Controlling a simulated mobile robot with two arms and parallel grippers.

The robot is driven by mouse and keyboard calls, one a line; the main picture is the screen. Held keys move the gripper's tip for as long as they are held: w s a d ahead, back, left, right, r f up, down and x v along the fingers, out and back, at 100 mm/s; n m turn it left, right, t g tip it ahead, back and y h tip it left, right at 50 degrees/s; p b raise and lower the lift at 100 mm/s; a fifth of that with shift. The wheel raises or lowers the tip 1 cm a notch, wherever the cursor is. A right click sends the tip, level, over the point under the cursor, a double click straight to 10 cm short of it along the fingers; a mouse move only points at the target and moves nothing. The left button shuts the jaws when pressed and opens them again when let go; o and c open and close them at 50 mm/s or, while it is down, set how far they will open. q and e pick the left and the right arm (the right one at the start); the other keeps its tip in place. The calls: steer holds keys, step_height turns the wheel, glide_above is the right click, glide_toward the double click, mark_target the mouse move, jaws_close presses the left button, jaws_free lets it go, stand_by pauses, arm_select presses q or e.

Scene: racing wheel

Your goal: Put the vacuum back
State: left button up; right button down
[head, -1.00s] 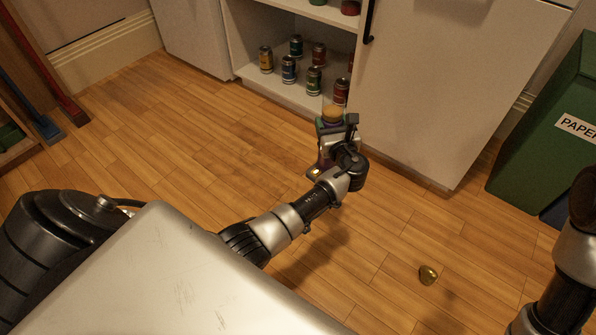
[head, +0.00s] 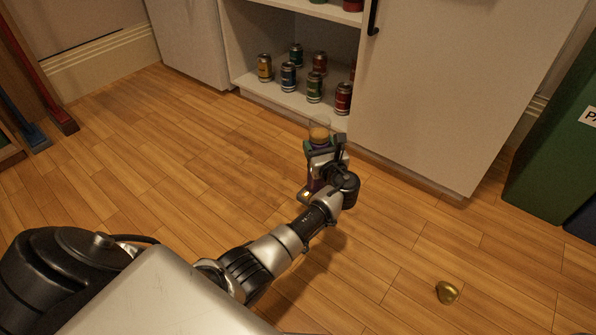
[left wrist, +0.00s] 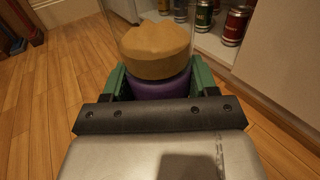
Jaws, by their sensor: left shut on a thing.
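My left gripper (head: 322,152) is shut on a purple thing with a tan top and a clear casing, which looks like the vacuum (head: 319,133). It is held above the floor in front of the open cabinet. In the left wrist view the green fingers (left wrist: 159,84) sit on both sides of the purple part of the vacuum (left wrist: 157,52), with the tan part up and away from the palm. The gripper hides much of its lower body. My right gripper is out of view.
An open white cabinet (head: 262,86) holds several cans on its low shelf. A closed white door (head: 440,100) is to its right. A green bin (head: 555,160) stands at the right. A small gold object (head: 447,292) lies on the floor. Much of the wooden floor is clear.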

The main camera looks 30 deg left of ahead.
arm_select(q)
steer(key=s+a+f+b, duration=0.2)
steer(key=a+f+b, duration=0.3)
steer(key=f+b, duration=0.2)
stand_by(0.3)
steer(key=shift+s+f, duration=0.1)
steer(key=shift+s, duration=0.05)
steer(key=o, duration=1)
steer(key=shift+f, duration=0.15)
